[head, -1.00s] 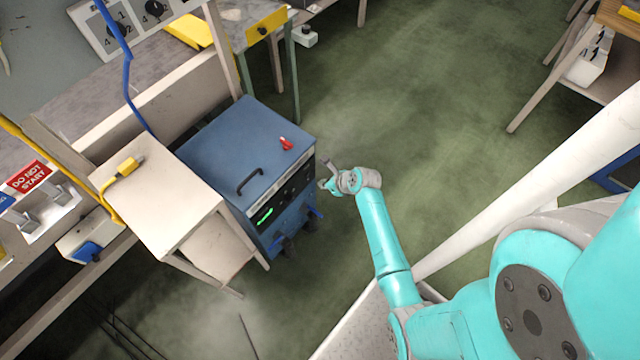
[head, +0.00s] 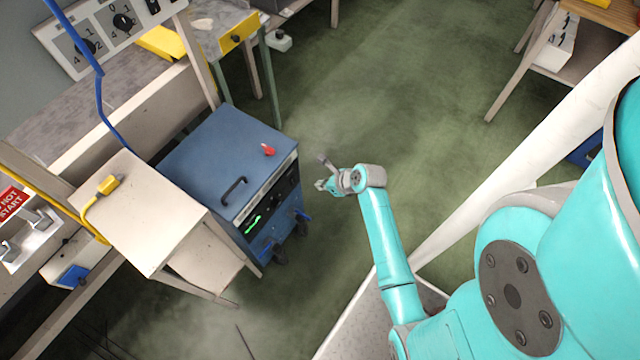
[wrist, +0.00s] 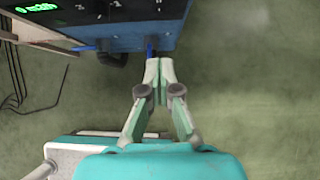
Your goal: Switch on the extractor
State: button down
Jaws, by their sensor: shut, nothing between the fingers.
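The extractor appears to be the blue cabinet (head: 205,150), with a black handle and a small red piece (head: 268,150) on its top. Its dark front panel (head: 272,200) carries a lit green display (head: 252,225) and small controls too small to make out.
A pale side table (head: 140,220) with a yellow plug (head: 108,185) stands left of the cabinet. A red sign (head: 10,202) and a panel with dials (head: 110,25) are further left. Green floor (head: 400,110) is clear behind and right of my gripper.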

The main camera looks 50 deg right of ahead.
aim_at(293, 181)
jog(key=shift+s+d+f+t, duration=0.1)
jog(key=shift+s+f+t, duration=0.2)
jog(key=shift+f, duration=0.2)
jog(key=shift+s+f+t, duration=0.2)
jog(key=shift+s+f, duration=0.05)
jog(key=shift+f, duration=0.25)
jog(key=w+r+x, duration=0.2)
jog(key=x, duration=1.1)
jog(key=shift+f, duration=0.1)
jog(key=shift+w+f, duration=0.1)
jog(key=shift+w, duration=0.05)
